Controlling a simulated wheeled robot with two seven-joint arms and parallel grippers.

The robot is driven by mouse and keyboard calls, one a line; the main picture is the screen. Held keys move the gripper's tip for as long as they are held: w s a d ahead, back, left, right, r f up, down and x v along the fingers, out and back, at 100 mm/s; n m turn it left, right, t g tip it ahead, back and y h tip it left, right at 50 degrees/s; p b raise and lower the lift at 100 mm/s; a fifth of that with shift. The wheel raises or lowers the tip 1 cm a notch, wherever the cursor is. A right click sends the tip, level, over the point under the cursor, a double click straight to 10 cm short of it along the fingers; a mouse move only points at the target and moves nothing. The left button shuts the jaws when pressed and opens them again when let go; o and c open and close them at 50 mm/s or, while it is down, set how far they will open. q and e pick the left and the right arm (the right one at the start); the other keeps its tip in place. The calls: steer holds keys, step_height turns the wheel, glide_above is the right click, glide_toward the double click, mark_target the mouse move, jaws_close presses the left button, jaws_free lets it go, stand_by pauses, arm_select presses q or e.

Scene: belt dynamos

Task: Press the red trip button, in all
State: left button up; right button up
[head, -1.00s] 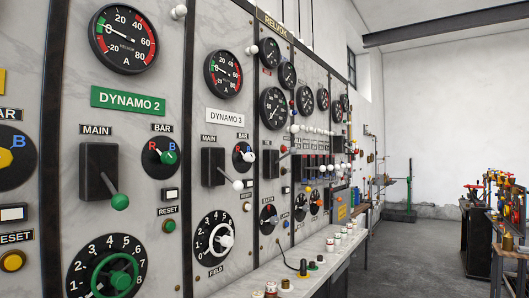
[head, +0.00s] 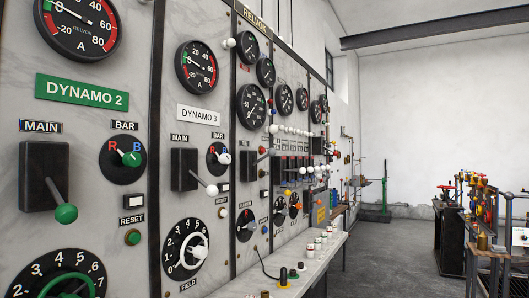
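I cannot pick out a red trip button for certain. A small red spot shows on the far part of the marble switchboard (head: 225,20), too small to tell what it is. The Dynamo 2 panel has a green label (head: 82,92), a green-tipped lever (head: 66,212) at MAIN and a green RESET button (head: 132,237). The Dynamo 3 panel has a white label (head: 199,113), a white-tipped lever (head: 211,190) and a white handwheel (head: 192,250). Neither of my grippers is in view.
A pale ledge (head: 325,250) with several small terminals runs along the board's foot. A black cable rises from it. A workbench (head: 488,252) with brass and red fittings stands at the right. The grey floor (head: 400,255) between them is clear.

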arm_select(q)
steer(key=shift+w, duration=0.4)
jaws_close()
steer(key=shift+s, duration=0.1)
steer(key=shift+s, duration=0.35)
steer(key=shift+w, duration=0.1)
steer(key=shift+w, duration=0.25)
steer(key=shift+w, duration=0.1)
